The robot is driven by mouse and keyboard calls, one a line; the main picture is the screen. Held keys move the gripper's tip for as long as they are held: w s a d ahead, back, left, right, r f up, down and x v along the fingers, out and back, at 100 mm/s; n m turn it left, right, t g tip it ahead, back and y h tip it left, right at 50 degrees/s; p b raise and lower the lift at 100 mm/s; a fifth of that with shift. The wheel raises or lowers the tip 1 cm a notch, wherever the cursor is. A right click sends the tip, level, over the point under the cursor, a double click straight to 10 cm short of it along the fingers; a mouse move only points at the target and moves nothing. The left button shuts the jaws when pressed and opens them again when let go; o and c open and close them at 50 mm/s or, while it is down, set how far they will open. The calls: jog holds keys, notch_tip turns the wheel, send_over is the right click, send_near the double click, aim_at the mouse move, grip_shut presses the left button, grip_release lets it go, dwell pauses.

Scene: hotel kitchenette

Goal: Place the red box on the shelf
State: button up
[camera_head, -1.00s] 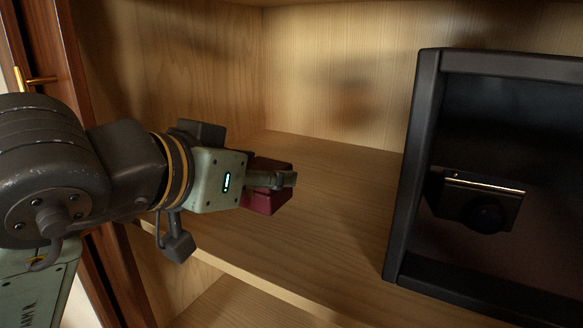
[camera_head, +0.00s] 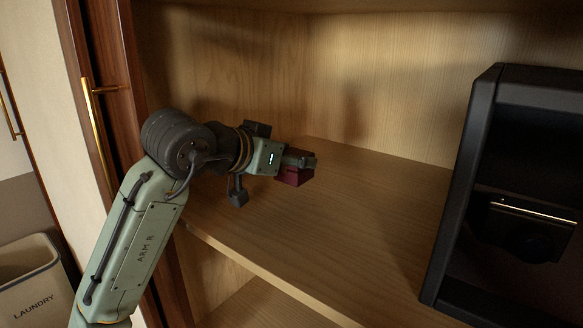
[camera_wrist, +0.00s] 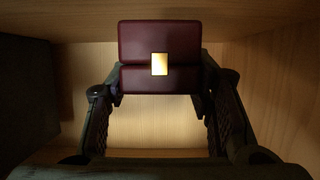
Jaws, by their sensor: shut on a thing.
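The dark red box (camera_head: 293,176) is held in my gripper (camera_head: 305,160), inside the wooden cabinet and over its shelf (camera_head: 370,215). In the wrist view the red box (camera_wrist: 160,45) shows a seam across it and a small bright clasp. The two fingers of my gripper (camera_wrist: 160,100) stand on either side of the box. The gripper is shut on it. The box's underside is hidden, so I cannot tell whether it touches the shelf board.
A black open-fronted case (camera_head: 470,190) stands on the shelf at the right. A wooden door with a gold handle (camera_head: 92,120) is at the left. A laundry bin (camera_head: 35,280) is at lower left. Bare shelf lies between the gripper and the case.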

jog(key=shift+f, duration=1.15)
jog(key=shift+f, duration=0.2)
jog(key=o, duration=1.2)
jog(key=shift+o, duration=0.2)
jog(key=shift+r, duration=0.15)
jog(key=b+v, duration=0.1)
jog(key=v, duration=1.1)
